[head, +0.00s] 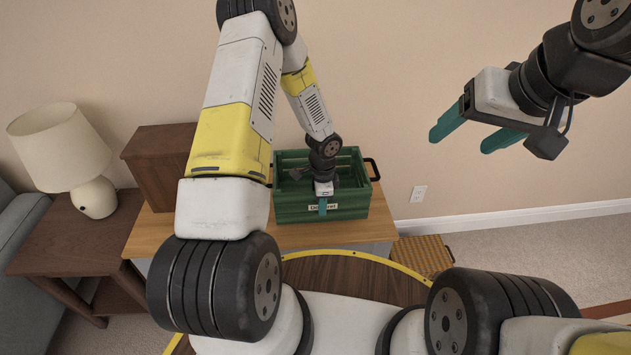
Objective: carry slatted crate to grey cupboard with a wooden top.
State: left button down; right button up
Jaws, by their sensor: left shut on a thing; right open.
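The slatted crate (347,206) is dark green, with a black handle on its right end and a white label on its front, partly covered by a finger. My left gripper (322,206) is shut on the crate's front wall, one teal finger showing outside. My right gripper (459,143) is open and empty, up in the air to the right of the crate.
A brown wooden box (158,160) stands at the left of the cupboard top. Further left are a side table (75,235) with a lamp (62,150) and a grey sofa (22,245). A perforated yellow-brown object (425,254) is on the floor right of the cupboard. The wall is close behind.

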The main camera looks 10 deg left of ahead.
pick_arm(q)
jog(key=w+a, duration=0.1)
jog(key=a, duration=0.1)
jog(key=w+a, duration=0.2)
jog(key=a, duration=0.1)
jog(key=shift+w+a+f, duration=0.25)
jog(key=shift+a, duration=0.05)
jog(key=shift+f, duration=1.85)
jog(key=c, duration=1.5)
grip_release()
jog(key=shift+f, duration=0.1)
